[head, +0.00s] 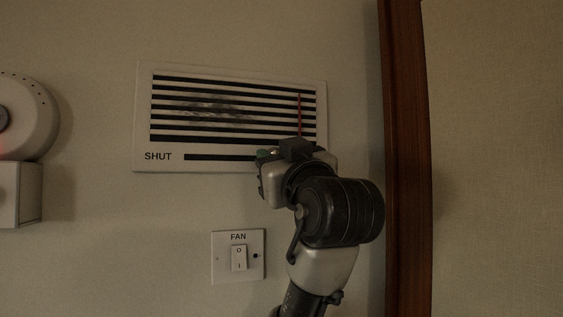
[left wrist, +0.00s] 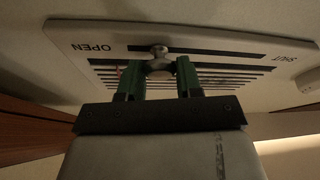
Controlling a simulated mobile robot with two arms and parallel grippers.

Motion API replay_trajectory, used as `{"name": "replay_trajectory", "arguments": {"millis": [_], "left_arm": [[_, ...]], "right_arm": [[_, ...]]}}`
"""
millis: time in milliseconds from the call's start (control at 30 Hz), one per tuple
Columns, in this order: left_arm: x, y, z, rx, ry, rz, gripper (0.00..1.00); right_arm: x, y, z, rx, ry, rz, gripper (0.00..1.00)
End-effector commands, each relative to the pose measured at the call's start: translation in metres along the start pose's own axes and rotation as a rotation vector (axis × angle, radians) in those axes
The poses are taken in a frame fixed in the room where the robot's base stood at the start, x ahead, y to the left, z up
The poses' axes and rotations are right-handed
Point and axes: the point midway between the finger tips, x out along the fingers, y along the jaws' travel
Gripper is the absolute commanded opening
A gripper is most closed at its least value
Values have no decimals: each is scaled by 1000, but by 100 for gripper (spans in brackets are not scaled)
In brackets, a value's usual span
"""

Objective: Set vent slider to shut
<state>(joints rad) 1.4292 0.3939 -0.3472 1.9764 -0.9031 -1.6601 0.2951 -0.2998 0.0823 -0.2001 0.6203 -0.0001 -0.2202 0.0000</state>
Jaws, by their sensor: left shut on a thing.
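The white vent (head: 230,70) is on the wall, with dark horizontal slats and a slider slot (head: 220,157) below them. "SHUT" is printed at the slot's left end in the head view. In the left wrist view the vent (left wrist: 80,38) appears upside down, with "OPEN" at left and "SHUT" at right. The round metallic slider knob (left wrist: 158,66) is near the "OPEN" end. My left gripper (head: 268,154) is at the right part of the slot, its green fingers (left wrist: 158,80) shut on the knob. In the head view it hides the knob and "OPEN" label. My right gripper is not in view.
A fan switch plate (head: 222,262) is on the wall below the vent. A round white device (head: 30,115) sits on a white box (head: 20,195) at far left. A wooden post (head: 405,160) stands right of my arm. A red strip (head: 300,112) hangs on the slats.

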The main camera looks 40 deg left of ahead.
Motion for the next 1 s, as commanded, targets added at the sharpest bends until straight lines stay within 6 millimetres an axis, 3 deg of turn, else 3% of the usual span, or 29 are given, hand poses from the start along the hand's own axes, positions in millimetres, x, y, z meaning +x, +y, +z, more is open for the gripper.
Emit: {"name": "replay_trajectory", "arguments": {"millis": [200,400,600,867,900,1000], "left_arm": [[1,-54,-5,-14,2,-1,0],[7,-101,-18,-9,3,-2,0],[10,-118,-24,-4,3,-1,0],[10,-118,-25,-2,3,-2,0],[10,-118,-25,-2,3,-2,40],[10,-118,-25,-2,3,-2,55]], "right_arm": [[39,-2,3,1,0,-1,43],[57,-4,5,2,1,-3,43],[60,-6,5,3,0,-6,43],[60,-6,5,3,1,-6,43],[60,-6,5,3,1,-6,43],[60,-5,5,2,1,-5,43]]}}
